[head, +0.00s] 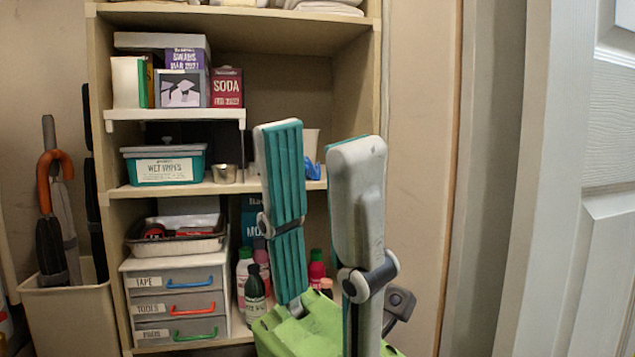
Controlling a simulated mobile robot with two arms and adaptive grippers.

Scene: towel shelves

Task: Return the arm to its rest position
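My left gripper (319,137) stands upright at the lower middle of the head view, in front of the shelf unit (385,95). It has a green body and two long fingers with teal ribbed pads. The fingers are spread apart and nothing is held between them. The fingers hide part of the middle and lower shelves. My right gripper is not in view.
The shelves hold boxes, a soda box (227,88), a teal wipes tub (163,166), a metal cup (224,174), a grey drawer unit (143,298) and bottles (256,288). An umbrella bin (70,315) stands left. A white door (565,180) is at right.

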